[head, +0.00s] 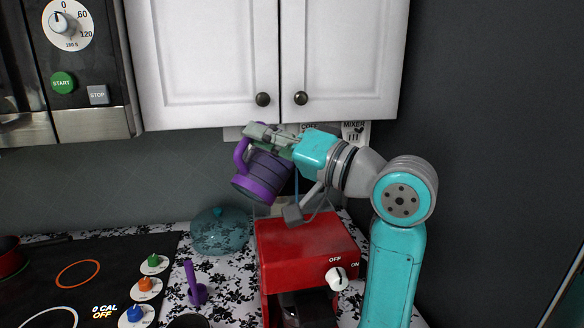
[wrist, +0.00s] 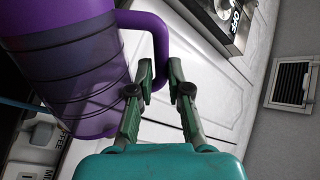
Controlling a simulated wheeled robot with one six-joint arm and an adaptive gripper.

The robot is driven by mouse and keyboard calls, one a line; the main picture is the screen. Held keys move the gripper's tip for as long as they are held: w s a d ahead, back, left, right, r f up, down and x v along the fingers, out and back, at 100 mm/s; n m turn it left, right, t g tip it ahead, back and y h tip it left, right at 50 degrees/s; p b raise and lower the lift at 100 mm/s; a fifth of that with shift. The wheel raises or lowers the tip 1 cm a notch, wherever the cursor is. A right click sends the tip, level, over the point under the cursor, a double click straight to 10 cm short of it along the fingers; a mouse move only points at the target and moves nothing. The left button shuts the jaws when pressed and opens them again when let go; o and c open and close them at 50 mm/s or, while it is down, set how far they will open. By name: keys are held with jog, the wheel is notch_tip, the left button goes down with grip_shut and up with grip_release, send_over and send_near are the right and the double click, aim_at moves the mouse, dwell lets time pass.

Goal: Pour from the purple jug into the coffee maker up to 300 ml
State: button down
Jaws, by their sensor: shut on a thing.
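The purple jug (head: 262,177), see-through in its middle with measuring lines, hangs tilted in the air in the head view. It also fills the upper left of the wrist view (wrist: 75,75). My gripper (head: 258,137) is shut on the jug's handle (head: 240,152); its fingers (wrist: 160,72) show at the handle in the wrist view. The red coffee maker (head: 300,247) stands on the counter below and slightly right of the jug. Its white knob (head: 336,279) sits between OFF and ON labels. I cannot tell the liquid level in either, nor see any stream.
White cupboards (head: 210,60) hang close above my gripper. A teal glass lid (head: 220,232) and an upright purple-handled item (head: 193,285) stand left of the coffee maker. The black stove (head: 90,270) with coloured knobs is farther left. A dark wall closes the right side.

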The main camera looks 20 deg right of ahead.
jog(key=shift+w+d+r+m+t, duration=0.2)
jog(key=shift+d+r+m, duration=0.2)
jog(key=shift+r+m, duration=0.25)
jog(key=shift+w+d+r+m+t, duration=0.15)
jog(key=shift+d+r+m, duration=0.25)
jog(key=shift+m, duration=0.35)
dwell(6.6)
